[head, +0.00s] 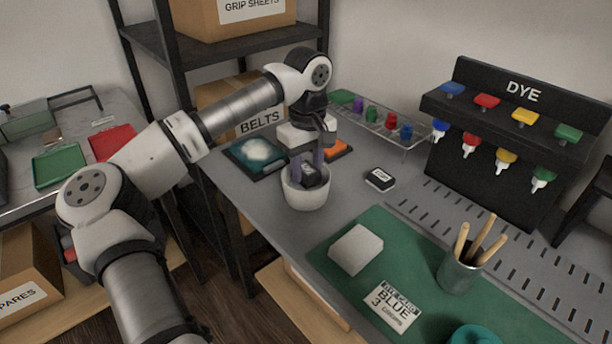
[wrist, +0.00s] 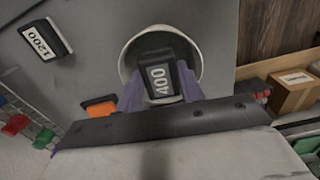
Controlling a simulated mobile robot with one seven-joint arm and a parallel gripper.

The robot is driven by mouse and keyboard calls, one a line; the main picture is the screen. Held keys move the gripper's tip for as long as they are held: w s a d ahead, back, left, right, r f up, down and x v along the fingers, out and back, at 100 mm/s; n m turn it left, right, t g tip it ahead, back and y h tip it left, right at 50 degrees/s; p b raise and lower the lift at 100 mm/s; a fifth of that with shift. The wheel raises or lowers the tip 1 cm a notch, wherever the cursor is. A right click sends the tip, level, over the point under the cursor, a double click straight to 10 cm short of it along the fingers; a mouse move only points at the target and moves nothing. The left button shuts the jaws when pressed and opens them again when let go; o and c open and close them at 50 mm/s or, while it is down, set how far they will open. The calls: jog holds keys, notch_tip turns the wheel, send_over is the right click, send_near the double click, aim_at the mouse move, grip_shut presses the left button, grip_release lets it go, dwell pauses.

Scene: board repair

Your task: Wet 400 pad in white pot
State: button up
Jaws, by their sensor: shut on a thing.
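The 400 pad (wrist: 160,80) is a dark block with a white label reading 400. My gripper (wrist: 160,92) is shut on it, with a purple finger on each side. The white pot (head: 305,193) stands on the grey bench, and the pad (head: 309,174) is at its mouth, partly inside the rim. In the wrist view the pot's rim (wrist: 126,62) shows around the pad. How deep the pad sits, and any water in the pot, I cannot tell.
A 1200 pad (head: 380,178) lies right of the pot. A green mat (head: 400,250) holds a white block (head: 356,249) and a brush cup (head: 461,272). A dye rack (head: 500,130) stands at right.

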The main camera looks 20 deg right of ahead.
aim_at(307, 169)
jog(key=shift+r+p, duration=1.7)
jog(key=shift+r, duration=0.95)
jog(key=shift+r+p, duration=1.55)
jog(key=shift+r, duration=0.4)
